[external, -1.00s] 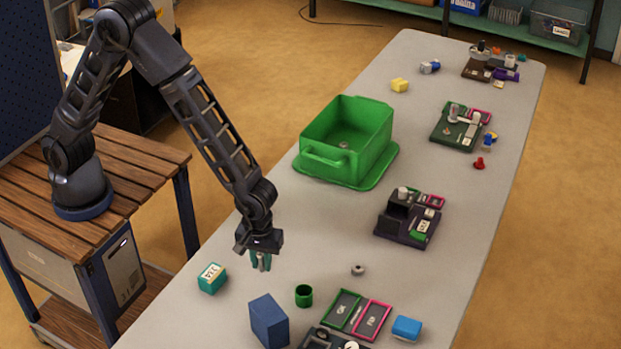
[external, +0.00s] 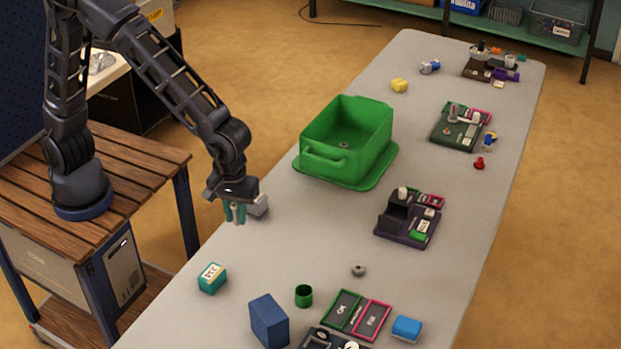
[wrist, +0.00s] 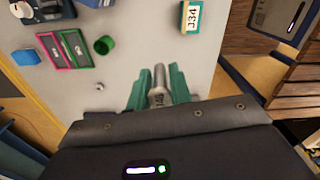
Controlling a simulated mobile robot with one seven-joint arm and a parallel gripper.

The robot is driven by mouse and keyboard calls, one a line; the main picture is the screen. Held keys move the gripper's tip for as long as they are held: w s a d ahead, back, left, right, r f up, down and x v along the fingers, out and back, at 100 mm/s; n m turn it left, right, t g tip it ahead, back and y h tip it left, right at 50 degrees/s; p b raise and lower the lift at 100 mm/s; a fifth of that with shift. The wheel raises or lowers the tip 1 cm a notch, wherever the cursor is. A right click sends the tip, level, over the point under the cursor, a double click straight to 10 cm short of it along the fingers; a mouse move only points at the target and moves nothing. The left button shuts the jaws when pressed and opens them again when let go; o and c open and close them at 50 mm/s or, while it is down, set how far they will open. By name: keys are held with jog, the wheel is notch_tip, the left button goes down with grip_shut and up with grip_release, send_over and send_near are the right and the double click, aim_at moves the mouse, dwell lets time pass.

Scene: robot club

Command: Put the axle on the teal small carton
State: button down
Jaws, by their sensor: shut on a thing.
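My gripper (external: 236,213) is raised over the left edge of the grey table. In the wrist view its teal fingers (wrist: 158,88) are shut on the axle (wrist: 158,76), a grey metal rod that sticks out past the fingertips. The axle's lower end is hidden behind my gripper body. The teal small carton (external: 212,278), with a white label, stands on the table near its left edge. It also shows at the top of the wrist view (wrist: 191,18). My gripper is apart from the carton, above and farther back. The carton's top looks bare.
A blue box (external: 269,322) and a green cup (external: 303,296) stand right of the carton. A small grey ring (external: 358,270), green and pink trays (external: 372,320) and a blue block (external: 407,328) lie farther right. A large green bin (external: 345,140) stands behind. Table around the carton is clear.

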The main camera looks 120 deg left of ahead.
notch_tip(320, 180, up, 3)
send_over(211, 272)
jog(key=w, duration=0.1)
jog(key=f, duration=1.3)
jog(key=s+f, duration=0.1)
jog(key=f, duration=0.6)
jog(key=shift+f, duration=0.1)
jog(key=c, duration=1.3)
grip_release()
jog(key=shift+f, duration=0.15)
jog(key=shift+o, duration=0.2)
